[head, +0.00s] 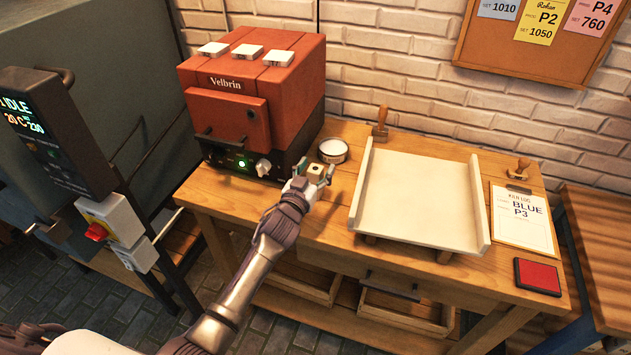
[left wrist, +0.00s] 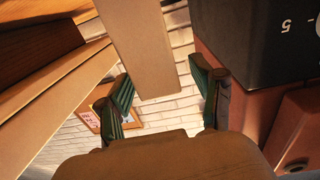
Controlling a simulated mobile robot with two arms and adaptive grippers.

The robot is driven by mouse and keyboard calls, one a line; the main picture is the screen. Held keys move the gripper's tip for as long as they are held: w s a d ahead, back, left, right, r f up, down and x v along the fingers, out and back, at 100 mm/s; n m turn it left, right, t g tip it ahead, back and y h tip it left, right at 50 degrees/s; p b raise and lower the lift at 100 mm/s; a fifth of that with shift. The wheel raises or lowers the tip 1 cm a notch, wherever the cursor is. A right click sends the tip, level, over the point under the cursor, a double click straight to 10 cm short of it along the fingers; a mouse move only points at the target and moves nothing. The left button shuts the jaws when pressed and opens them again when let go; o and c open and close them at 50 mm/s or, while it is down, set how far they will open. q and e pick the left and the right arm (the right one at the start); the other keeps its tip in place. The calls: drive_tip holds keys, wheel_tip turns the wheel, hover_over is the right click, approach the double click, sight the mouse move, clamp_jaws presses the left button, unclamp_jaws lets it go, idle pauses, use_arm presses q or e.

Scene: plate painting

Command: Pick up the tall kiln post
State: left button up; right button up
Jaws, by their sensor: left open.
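The tall kiln post is the beige square column (left wrist: 146,50) in the left wrist view, with one end between my fingers. In the head view its small light top (head: 314,168) shows between the fingertips, beside the red kiln; the rest is hidden. My left gripper (head: 316,176) is at the post, and its green-padded fingers also show in the left wrist view (left wrist: 162,84). It is open, one finger on each side of the post, with gaps visible on both sides. My right gripper is not in view.
The red kiln (head: 225,110) stands close on the left of the post. A round tin (head: 333,151) is just behind it. A large pale tray (head: 420,200) with raised sides lies to the right on the workbench (head: 340,240). A wooden-handled stamp (head: 381,121) stands behind the tray.

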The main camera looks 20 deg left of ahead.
use_arm(q)
drive_tip(key=c, duration=1.2)
clamp_jaws()
drive_tip(key=shift+r, duration=0.15)
